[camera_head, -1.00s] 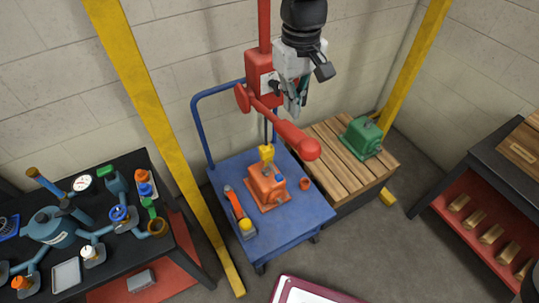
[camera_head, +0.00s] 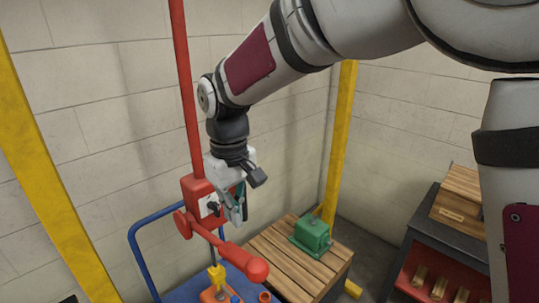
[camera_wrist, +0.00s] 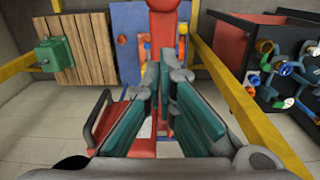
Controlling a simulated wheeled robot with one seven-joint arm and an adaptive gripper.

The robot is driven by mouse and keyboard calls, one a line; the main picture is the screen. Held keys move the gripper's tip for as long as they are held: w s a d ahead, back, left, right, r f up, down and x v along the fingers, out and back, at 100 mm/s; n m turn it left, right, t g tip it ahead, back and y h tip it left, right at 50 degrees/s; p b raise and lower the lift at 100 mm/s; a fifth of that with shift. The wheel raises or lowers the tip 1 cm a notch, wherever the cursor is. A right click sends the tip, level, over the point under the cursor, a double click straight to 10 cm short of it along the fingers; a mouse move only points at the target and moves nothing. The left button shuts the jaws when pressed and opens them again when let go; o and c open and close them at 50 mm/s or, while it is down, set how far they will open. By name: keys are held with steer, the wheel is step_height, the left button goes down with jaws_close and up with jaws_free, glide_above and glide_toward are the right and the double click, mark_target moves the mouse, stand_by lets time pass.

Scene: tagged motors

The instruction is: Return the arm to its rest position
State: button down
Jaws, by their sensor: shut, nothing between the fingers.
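My gripper (camera_head: 238,214) hangs from my grey-white arm in front of the wall, in the head view. It is shut with nothing in it, its fingers pointing down. It is close to the red press (camera_head: 199,200) on the blue cart; whether they touch cannot be told. In the wrist view my gripper's teal-padded fingers (camera_wrist: 160,80) fill the middle, with the red lever between and beyond them. My arm reaches in from the upper right, bent at the elbow.
A red lever (camera_head: 240,258) sticks out below my gripper. An orange motor (camera_head: 216,294) sits on the blue cart (camera_head: 180,294). A green motor (camera_head: 312,235) stands on a wooden pallet (camera_head: 285,262). Yellow posts (camera_head: 45,170) flank the cart. A dark shelf (camera_head: 423,232) stands right.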

steer(key=d+r+m+t+b, duration=0.1)
steer(key=d+r+m+b, duration=0.15)
steer(key=d, duration=0.65)
steer(key=d+r+m+t+b, duration=0.15)
steer(key=d+r, duration=0.25)
steer(key=d, duration=0.5)
steer(key=s+d+f+m+t+b, duration=0.2)
steer(key=s+d+m, duration=0.3)
steer(key=s+d, duration=0.4)
steer(key=d+f+t, duration=0.1)
steer(key=d, duration=0.2)
steer(key=shift+s+f+m, duration=0.15)
steer(key=shift+s+m, duration=0.15)
steer(key=shift+m, duration=0.1)
